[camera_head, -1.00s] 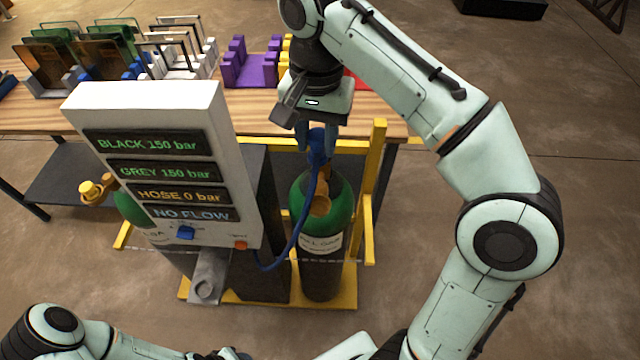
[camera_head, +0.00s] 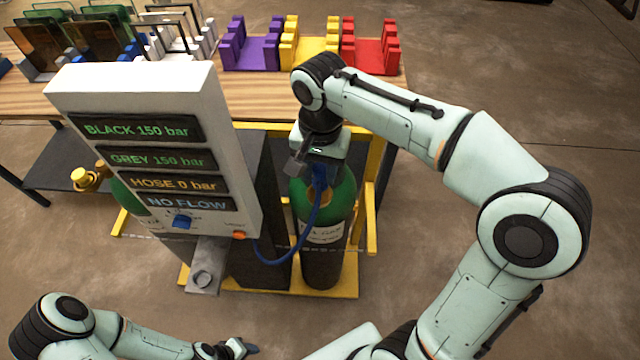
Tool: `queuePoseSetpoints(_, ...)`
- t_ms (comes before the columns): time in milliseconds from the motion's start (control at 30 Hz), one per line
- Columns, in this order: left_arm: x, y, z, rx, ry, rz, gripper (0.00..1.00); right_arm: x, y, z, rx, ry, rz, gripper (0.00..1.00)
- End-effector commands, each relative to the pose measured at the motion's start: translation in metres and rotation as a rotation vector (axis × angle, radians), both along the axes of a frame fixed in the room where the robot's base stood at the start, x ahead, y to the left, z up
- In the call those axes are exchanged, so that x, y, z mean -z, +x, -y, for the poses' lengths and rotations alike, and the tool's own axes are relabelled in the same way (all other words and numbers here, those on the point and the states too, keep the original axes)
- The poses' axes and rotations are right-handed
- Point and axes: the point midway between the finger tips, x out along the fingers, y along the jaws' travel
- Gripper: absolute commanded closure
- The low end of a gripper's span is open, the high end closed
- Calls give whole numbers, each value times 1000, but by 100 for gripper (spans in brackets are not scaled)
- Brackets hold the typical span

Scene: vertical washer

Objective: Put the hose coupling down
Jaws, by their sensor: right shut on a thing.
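My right gripper (camera_head: 314,175) is over the top of the green-shouldered gas cylinder (camera_head: 340,203) on the right. It is shut on the hose coupling, which is largely hidden by the gripper body. The blue hose (camera_head: 303,243) hangs from the gripper and loops down to the foot of the white display panel (camera_head: 135,82). A brass-coloured fitting (camera_head: 319,197) shows just below the gripper; I cannot tell whether the coupling touches it. My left gripper (camera_head: 250,350) is at the bottom edge, away from the cylinders, and its opening is unclear.
The panel reads HOSE 0 bar and NO FLOW. A yellow frame (camera_head: 371,190) surrounds the cylinders. The wooden table (camera_head: 262,98) behind carries purple (camera_head: 250,52), yellow (camera_head: 305,50) and red (camera_head: 368,55) holders. A grey bracket (camera_head: 207,268) projects below the panel. Floor to the right is clear.

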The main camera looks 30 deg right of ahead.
Motion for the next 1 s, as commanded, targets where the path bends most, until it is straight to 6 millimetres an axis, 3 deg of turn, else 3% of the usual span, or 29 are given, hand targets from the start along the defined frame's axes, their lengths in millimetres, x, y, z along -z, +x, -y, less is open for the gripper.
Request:
queuePoseSetpoints(400,9,-8,0,0,0,-9,57,48,0,0,0,-1,-1,94)
queuePoseSetpoints(633,9,-8,0,0,0,-9,57,49,1,0,1,0,3,94)
queuePoseSetpoints(667,9,-8,0,0,1,-8,57,49,1,0,0,0,3,61)
queuePoseSetpoints(733,9,-8,0,1,1,-8,57,48,1,0,0,0,3,40)
queuePoseSetpoints(1000,9,-8,0,0,0,-9,57,48,1,0,0,0,3,40)
